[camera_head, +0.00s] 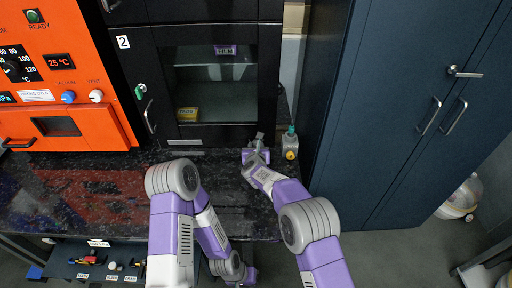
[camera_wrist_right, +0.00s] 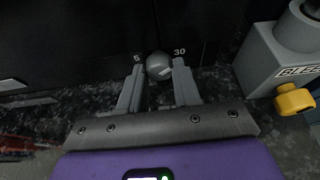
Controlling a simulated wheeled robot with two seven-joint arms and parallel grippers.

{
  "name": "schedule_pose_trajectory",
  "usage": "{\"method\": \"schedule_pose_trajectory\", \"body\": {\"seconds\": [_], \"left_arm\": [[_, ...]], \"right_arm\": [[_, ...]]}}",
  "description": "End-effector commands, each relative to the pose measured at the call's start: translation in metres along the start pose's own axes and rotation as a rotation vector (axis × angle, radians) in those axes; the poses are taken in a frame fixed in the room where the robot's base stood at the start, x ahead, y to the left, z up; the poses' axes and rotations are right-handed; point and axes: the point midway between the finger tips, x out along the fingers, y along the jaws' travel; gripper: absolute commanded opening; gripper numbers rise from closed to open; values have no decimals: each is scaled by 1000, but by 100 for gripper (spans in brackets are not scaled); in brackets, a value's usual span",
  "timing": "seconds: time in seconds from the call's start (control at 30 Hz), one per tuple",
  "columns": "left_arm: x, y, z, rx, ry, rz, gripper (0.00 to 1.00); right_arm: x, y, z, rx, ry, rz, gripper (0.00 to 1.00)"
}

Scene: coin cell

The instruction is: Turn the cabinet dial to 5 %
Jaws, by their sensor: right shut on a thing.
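The cabinet dial is a small grey round knob (camera_wrist_right: 158,65) on the black cabinet's lower front. In the right wrist view the number 5 is printed to its left and 30 to its right. A pale mark shows on the knob's lower right face; I cannot read the exact setting. My right gripper (camera_head: 259,141) is at the cabinet's lower right corner in the head view; its two grey fingers (camera_wrist_right: 159,76) are shut on the knob, one on each side. The black cabinet (camera_head: 218,135) is closed, with a glass door. My left gripper (camera_head: 246,276) hangs low, its jaws unclear.
A grey block with a yellow knob (camera_head: 290,155) stands just right of my right gripper and also shows in the right wrist view (camera_wrist_right: 294,99). A dark blue cupboard (camera_head: 390,120) is further right. An orange oven (camera_head: 60,90) is left. The dark speckled counter (camera_head: 90,195) is mostly clear.

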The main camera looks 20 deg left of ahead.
Motion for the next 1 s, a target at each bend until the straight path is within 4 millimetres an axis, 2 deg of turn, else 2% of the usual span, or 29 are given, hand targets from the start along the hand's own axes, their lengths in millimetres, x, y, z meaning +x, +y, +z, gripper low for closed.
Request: {"method": "schedule_pose_trajectory", "body": {"seconds": [0.27,0.5,1.0], "left_arm": [[-12,5,1,0,0,0,0],[-20,8,1,0,0,0,0],[-15,6,1,0,0,0,0]], "right_arm": [[-1,1,2,-97,1,-40,2],[0,3,0,-261,2,-108,2],[1,4,-2,-527,0,-218,2]]}}
